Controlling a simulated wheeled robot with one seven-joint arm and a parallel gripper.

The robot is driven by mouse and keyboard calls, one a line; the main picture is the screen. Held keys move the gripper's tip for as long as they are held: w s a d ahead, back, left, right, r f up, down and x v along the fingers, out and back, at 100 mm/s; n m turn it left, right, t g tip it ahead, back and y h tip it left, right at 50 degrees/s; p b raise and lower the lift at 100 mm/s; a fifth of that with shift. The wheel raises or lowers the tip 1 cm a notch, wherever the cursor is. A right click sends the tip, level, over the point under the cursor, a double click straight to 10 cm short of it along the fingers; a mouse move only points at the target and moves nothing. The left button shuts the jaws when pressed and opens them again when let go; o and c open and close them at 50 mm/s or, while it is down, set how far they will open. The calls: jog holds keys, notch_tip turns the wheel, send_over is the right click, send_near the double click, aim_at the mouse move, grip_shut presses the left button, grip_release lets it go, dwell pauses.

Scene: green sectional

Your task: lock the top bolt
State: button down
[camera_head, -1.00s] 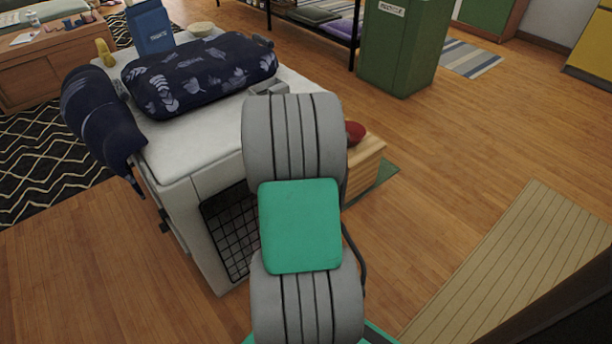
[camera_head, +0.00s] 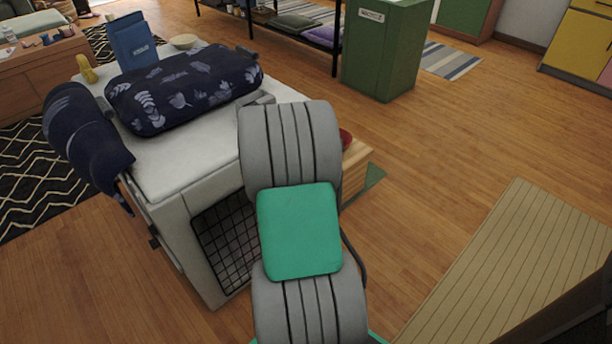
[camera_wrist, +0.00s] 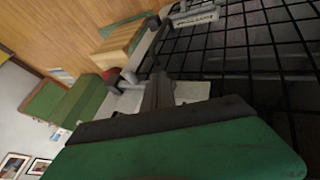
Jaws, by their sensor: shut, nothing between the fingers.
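The white crate (camera_head: 178,165) with a black wire-grid door (camera_head: 228,238) stands left of and behind my arm in the head view. The wire grid (camera_wrist: 245,45) fills the upper right of the wrist view. A grey bolt-like fitting (camera_wrist: 128,78) shows on the crate's pale edge, close to my fingers. A second grey fitting (camera_wrist: 195,16) sits farther along at the top. My gripper (camera_wrist: 158,92) is shut and empty, its dark fingers near the first fitting; contact cannot be told. My arm hides the gripper and the door's right side in the head view.
A dark patterned bag (camera_head: 185,90), a blue box (camera_head: 133,42) and a bowl (camera_head: 184,41) lie on the crate. A wooden box (camera_head: 355,168) with a red object (camera_head: 346,138) stands beside it. A green bin (camera_head: 382,50) stands behind; floor at right is open.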

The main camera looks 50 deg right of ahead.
jog(key=p+v, duration=0.3)
jog(key=v, duration=0.7)
jog(key=shift+w, duration=0.1)
